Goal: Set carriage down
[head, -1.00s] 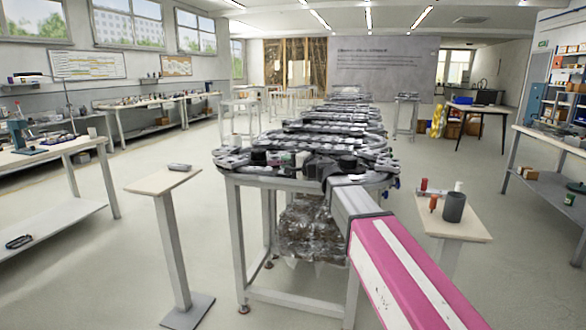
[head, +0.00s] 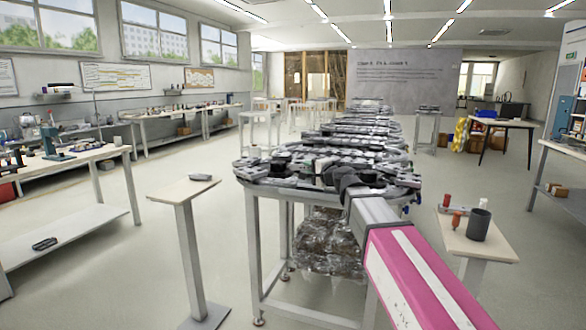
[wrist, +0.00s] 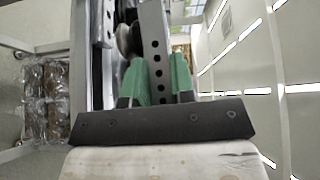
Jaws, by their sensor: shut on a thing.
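My gripper (wrist: 158,82) shows in the wrist view as two green fingers on a dark mount. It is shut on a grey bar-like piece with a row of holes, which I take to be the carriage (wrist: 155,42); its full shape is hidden. In the head view my gripper (head: 322,168) is over the near end of the ring track (head: 275,180), largely hidden by my own arm. The held piece cannot be made out among the dark track parts there. I cannot tell whether it touches the track.
A small stand (head: 172,193) with a grey item (head: 201,177) is to the left of the track. Another stand (head: 480,245) at right holds a dark cup (head: 479,225) and small bottles. A wrapped bundle (head: 328,243) is under the track.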

